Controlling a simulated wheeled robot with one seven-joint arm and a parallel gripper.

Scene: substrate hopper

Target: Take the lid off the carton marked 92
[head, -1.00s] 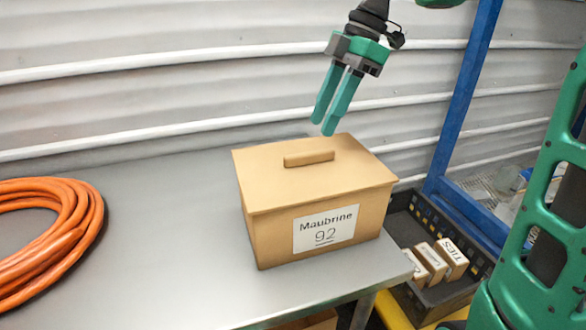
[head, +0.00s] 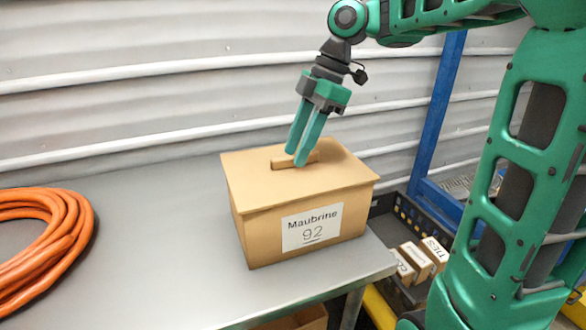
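The carton marked 92 (head: 262,233) is a tan box with a white label reading "Maubrine 92". It stands upright near the right end of the metal table. Its flat lid (head: 247,178) is on, with a raised bar handle (head: 281,163) in the middle. My gripper (head: 295,158) points down at the handle, its two green fingers parted by a gap. One fingertip overlaps the handle in the picture. I cannot tell whether the fingers touch the handle or hover just above it.
An orange coiled hose (head: 52,240) lies on the metal table (head: 150,235) at left. Bare tabletop separates it from the carton. A dark bin (head: 385,228) with several small labelled boxes is lower right, near a blue post (head: 440,125). A corrugated wall (head: 130,90) stands behind.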

